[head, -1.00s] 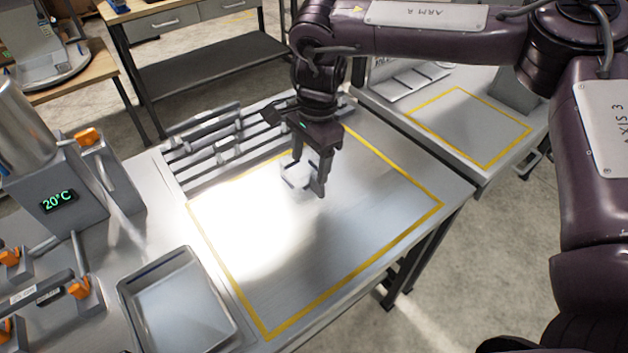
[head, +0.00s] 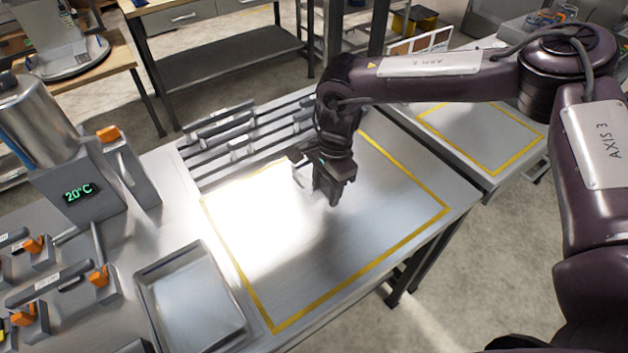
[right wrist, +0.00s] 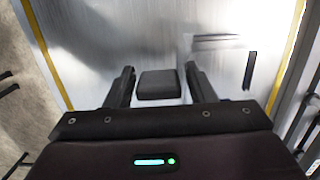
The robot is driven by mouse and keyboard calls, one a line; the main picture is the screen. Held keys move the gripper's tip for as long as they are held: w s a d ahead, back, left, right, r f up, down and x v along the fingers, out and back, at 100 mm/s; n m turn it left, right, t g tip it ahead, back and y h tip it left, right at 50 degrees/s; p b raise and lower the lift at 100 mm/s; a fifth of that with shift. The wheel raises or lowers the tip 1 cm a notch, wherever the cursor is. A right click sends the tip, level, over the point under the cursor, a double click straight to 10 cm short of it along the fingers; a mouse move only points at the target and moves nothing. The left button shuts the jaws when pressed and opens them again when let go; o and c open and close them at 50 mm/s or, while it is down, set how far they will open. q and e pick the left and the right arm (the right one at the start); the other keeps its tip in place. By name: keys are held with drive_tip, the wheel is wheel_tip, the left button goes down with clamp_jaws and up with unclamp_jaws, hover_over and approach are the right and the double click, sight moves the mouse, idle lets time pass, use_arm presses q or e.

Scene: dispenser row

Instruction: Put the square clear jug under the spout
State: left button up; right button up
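The square clear jug (head: 299,177) is hard to make out in the head view. Only faint edges show beside my right gripper (head: 328,195), over the bright yellow-outlined worktop (head: 375,235). In the right wrist view a dark grey block (right wrist: 159,84), perhaps the jug's handle, sits between the two fingers of my right gripper (right wrist: 159,80). A narrow gap shows on each side of it, so the fingers look open around it. A steel dispenser (head: 75,190) with a 20°C display stands at the left; its spout is not clear. My left gripper is not in view.
A shallow metal tray (head: 195,305) lies left of the yellow outline. Several orange-handled valves (head: 35,246) fill the left edge. A slatted rack (head: 240,140) runs along the back. The front right of the outlined area is clear.

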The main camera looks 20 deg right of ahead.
drive_tip(key=c, duration=1)
drive_tip(key=shift+o, duration=0.2)
drive_tip(key=shift+r, duration=0.1)
